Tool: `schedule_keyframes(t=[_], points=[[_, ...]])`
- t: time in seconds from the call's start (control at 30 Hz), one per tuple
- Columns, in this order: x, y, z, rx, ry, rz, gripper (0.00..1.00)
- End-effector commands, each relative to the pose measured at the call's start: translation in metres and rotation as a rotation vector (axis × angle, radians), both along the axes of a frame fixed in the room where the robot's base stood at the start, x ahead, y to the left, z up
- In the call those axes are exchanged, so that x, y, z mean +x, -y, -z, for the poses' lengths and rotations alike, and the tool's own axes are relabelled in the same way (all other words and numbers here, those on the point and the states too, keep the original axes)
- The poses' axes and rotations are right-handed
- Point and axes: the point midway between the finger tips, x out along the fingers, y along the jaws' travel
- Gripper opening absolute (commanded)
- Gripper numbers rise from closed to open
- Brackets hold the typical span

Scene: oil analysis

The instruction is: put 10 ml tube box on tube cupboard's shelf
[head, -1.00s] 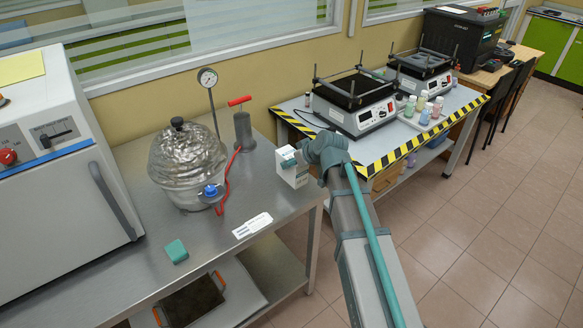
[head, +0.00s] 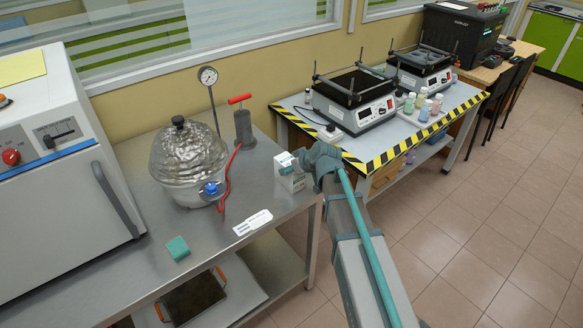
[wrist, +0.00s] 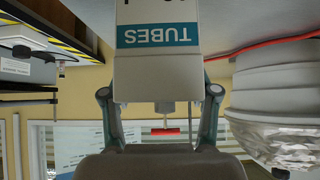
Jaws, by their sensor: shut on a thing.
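The tube box (head: 291,181) is white with a teal "TUBES" label and sits at the right end of the steel bench in the head view. My gripper (wrist: 160,92) is shut on the box (wrist: 158,72), one finger on each side, in the upside-down wrist view. I cannot tell whether the box touches the bench top. The volume marking on the box is cut off by the picture edge. The tube cupboard and its shelf are not in view.
A white label card (head: 253,222) and teal block (head: 178,248) lie nearer. A striped table (head: 385,150) holds shakers and bottles behind; open floor lies right.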

Motion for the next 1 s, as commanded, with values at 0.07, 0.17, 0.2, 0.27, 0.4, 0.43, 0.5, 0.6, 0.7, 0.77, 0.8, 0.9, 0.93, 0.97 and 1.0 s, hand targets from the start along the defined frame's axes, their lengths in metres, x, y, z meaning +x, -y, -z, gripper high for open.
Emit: schedule_keyframes(t=[0.07,0.17,0.2,0.27,0.4,0.43,0.5,0.6,0.7,0.77,0.8,0.9,0.93,0.97,1.0], points=[[0.000,0.000,0.001,0.000,0.000,0.000,0.68],[0.000,0.000,0.001,0.000,0.000,0.000,0.85],[0.000,0.000,0.001,0.000,0.000,0.000,0.85],[0.000,0.000,0.001,0.000,0.000,0.000,0.85],[0.000,0.000,0.001,0.000,0.000,0.000,0.85],[0.000,0.000,0.001,0.000,0.000,0.000,0.85],[0.000,0.000,0.000,0.000,0.000,0.000,0.85],[0.000,0.000,-0.005,0.000,0.000,0.000,0.85],[-0.007,0.005,-0.009,0.000,0.001,0.001,0.85],[-0.012,0.009,-0.015,0.001,0.002,0.001,0.85],[-0.017,0.012,-0.020,0.001,0.002,0.001,0.85],[-0.027,0.021,-0.034,0.001,0.003,0.001,0.85],[-0.031,0.024,-0.038,0.001,0.003,0.001,0.85],[-0.034,0.026,-0.042,0.001,0.003,0.001,0.85],[-0.039,0.029,-0.047,0.001,0.003,0.001,0.85]])
